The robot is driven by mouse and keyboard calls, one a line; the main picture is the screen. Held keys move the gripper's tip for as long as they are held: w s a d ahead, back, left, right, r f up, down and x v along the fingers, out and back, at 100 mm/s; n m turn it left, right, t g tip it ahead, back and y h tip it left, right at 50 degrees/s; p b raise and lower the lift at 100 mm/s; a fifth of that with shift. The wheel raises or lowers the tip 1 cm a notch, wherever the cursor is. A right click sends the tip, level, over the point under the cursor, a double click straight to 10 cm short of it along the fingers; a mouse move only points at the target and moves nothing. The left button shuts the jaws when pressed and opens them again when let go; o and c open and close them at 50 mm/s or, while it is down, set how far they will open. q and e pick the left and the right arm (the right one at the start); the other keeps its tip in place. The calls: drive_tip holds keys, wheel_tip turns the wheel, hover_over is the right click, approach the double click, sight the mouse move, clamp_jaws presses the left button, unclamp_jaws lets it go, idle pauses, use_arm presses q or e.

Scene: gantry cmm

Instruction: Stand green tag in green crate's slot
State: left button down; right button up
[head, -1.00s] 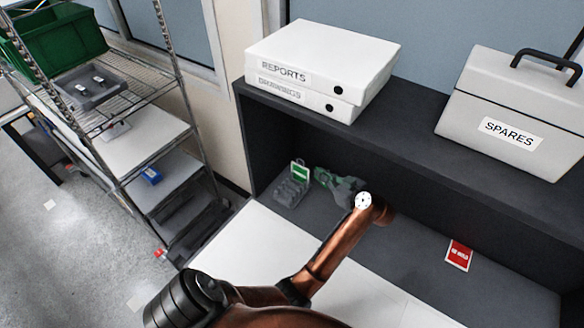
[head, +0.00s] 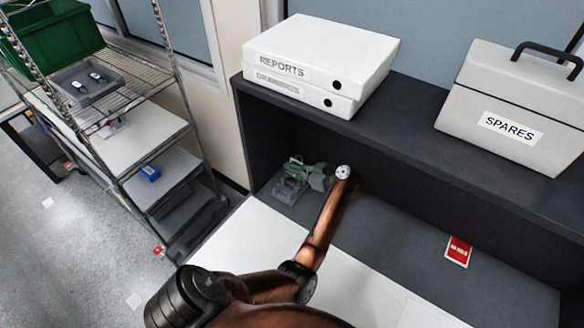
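The green tag (head: 294,161) is at the back left of the dark lower shelf, in a small grey holder (head: 287,189). My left gripper (head: 305,171) has its green-tipped fingers right at the tag and partly covers it. I cannot tell whether the fingers are open or shut on it. The green crate (head: 62,38) stands on the upper level of the wire rack at the far left. No slot on it can be made out from here. My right gripper is not in view.
A grey tray (head: 88,86) is on the rack near the crate. A red card (head: 458,251) lies on the lower shelf at right. White binders (head: 318,62) and a grey SPARES box (head: 510,110) sit on the shelf above my arm. Open floor lies left of the rack.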

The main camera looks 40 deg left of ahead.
sight(291, 175)
use_arm(q)
drive_tip(key=shift+f+b, duration=0.45)
drive_tip(key=shift+f, duration=0.1)
drive_tip(key=shift+f+b, duration=0.75)
drive_tip(key=shift+b, duration=0.15)
drive_tip(key=shift+f, duration=1.8)
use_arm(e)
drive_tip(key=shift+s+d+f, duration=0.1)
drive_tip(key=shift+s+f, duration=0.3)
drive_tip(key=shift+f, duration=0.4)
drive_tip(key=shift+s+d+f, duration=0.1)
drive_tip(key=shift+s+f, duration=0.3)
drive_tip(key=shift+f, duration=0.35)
use_arm(q)
drive_tip(key=c, duration=2.6)
unclamp_jaws()
drive_tip(key=shift+c, duration=0.2)
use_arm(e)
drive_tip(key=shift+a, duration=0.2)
use_arm(q)
drive_tip(key=o, duration=0.5)
drive_tip(key=shift+c, duration=0.2)
drive_tip(key=shift+o, duration=0.5)
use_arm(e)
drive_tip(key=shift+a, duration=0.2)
use_arm(q)
drive_tip(key=shift+o, duration=0.3)
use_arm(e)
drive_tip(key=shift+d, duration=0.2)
